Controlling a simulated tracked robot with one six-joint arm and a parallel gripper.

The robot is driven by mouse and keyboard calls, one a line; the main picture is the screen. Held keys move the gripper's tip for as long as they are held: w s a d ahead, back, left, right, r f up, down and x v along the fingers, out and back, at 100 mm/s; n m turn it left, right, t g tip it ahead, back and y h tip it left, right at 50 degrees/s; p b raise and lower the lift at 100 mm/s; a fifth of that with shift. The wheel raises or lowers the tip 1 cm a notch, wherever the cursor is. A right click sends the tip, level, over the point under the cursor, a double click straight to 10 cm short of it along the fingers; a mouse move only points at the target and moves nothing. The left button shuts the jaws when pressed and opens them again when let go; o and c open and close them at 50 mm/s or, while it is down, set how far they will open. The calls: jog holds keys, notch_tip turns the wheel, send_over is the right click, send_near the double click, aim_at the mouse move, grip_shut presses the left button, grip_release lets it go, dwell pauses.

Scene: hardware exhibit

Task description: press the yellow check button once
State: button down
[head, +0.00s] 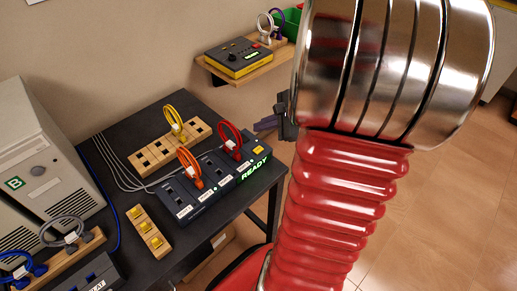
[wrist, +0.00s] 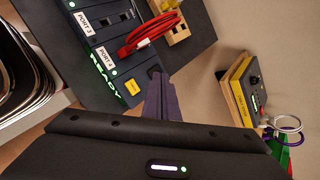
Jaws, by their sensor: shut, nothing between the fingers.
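The yellow check button (head: 259,151) is a small square on the end of a dark port box (head: 212,180), beside the lit green READY sign. In the wrist view the button (wrist: 132,87) lies just left of my fingertips, uncovered; its label is too small to read surely. My gripper (head: 260,125) has purple fingers, shut and empty, near the right end of the box and behind the button in the head view. In the wrist view the fingers (wrist: 158,85) point toward the box. I see no contact with the button; their height above the box is unclear.
A red cable (head: 231,140) and an orange cable (head: 190,167) stand up from the box. Behind it is a wooden block (head: 150,155) with a yellow cable (head: 174,122). A wall shelf holds a yellow-black device (head: 238,60). A beige computer (head: 35,150) stands at left.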

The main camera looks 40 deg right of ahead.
jog(key=shift+f, duration=3.5)
jog(key=shift+f, duration=0.75)
jog(key=shift+r, duration=0.2)
dwell(0.4)
jog(key=shift+r, duration=0.65)
jog(key=shift+r, duration=0.15)
jog(key=shift+r, duration=2.35)
